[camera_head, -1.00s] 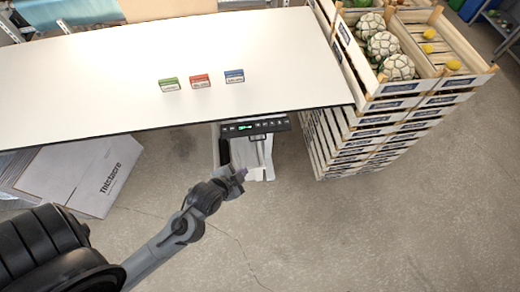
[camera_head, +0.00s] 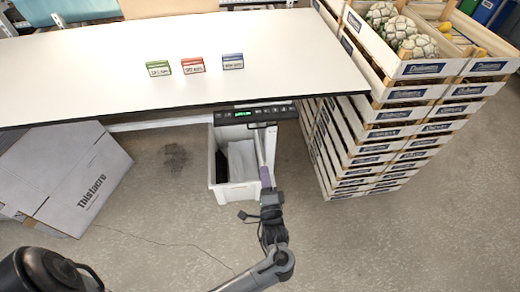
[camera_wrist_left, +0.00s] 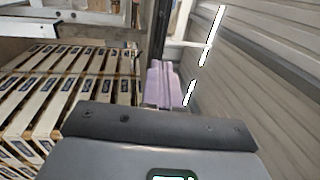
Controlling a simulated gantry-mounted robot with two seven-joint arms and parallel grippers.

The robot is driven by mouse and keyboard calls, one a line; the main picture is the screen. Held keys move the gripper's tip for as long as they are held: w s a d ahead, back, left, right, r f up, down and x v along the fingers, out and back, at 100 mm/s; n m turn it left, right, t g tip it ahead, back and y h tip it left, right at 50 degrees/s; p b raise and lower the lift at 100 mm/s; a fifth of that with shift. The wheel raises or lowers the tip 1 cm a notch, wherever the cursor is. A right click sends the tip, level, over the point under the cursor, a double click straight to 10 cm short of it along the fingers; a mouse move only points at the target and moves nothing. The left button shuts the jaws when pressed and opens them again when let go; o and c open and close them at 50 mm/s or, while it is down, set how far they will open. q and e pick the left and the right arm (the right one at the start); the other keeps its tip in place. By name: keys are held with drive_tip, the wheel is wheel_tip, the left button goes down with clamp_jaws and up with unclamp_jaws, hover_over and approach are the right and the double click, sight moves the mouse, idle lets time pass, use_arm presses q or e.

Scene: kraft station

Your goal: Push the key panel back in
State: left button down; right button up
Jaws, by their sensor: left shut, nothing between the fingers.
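The key panel (camera_head: 256,114) is a black strip with a green lit display and small keys, under the front edge of the white table (camera_head: 120,80). It sticks out a little past that edge. My left gripper (camera_head: 266,178) is below the panel, pointing up towards its right part, in front of the table. Its light purple fingers are together and empty; they also show in the left wrist view (camera_wrist_left: 165,84). I see a gap between the fingertips and the panel. My right gripper is not in view.
A grey-white bin (camera_head: 216,180) stands under the table behind my left gripper. Stacked wooden crates (camera_head: 375,155) rise close on the right. A grey cardboard box (camera_head: 75,175) lies on the left. Three small cards (camera_head: 193,65) stand on the table. The front floor is open.

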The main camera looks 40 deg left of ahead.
use_arm(q)
drive_tip(key=x, duration=1.4)
drive_tip(key=shift+w+b, duration=0.25)
drive_tip(key=shift+b, duration=0.15)
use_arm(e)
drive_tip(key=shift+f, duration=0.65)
use_arm(q)
drive_tip(key=shift+a+r, duration=0.1)
